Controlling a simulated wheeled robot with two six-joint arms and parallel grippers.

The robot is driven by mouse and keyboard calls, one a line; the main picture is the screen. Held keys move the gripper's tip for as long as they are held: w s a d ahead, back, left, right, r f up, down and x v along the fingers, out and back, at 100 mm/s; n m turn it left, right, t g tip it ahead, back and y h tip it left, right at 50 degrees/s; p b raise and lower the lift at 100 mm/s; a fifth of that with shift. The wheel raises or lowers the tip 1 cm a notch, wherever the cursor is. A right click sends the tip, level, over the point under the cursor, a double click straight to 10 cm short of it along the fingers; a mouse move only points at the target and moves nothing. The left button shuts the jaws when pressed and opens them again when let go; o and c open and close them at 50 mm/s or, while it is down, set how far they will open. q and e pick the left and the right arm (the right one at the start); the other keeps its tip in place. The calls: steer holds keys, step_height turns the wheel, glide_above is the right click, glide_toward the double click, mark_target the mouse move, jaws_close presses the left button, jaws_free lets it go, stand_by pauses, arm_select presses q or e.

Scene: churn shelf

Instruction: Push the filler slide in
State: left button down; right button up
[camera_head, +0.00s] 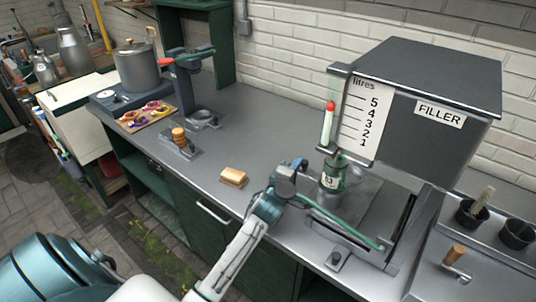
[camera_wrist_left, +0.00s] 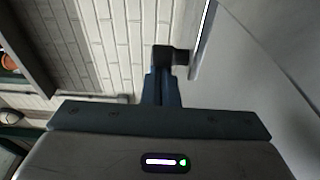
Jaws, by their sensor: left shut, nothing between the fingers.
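The filler (camera_head: 440,117) is a big dark grey box with a FILLER label at the right. Its white litres scale (camera_head: 362,120) faces left, beside an upright pale tube (camera_head: 327,126) with a red top. A small black block (camera_wrist_left: 170,55) sticks out from the filler's grey face in the left wrist view; I cannot tell for sure whether it is the slide. My left gripper (camera_head: 300,164) is shut and empty, left of the green container (camera_head: 332,180) under the filler. Its closed fingers (camera_wrist_left: 162,88) point at the black block, very close; contact is unclear. My right gripper is not seen.
A yellow-brown block (camera_head: 233,177) lies on the counter left of my gripper. A wooden-handled tool (camera_head: 181,143), a tray of coloured pieces (camera_head: 146,113) and a pot (camera_head: 138,68) stand farther left. Black cups (camera_head: 517,234) stand at the right. The counter's middle is mostly clear.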

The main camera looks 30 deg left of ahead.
arm_select(q)
steer(key=d, duration=0.3)
steer(key=shift+s+d, duration=0.15)
steer(key=shift+d, duration=0.15)
steer(key=shift+a, duration=0.1)
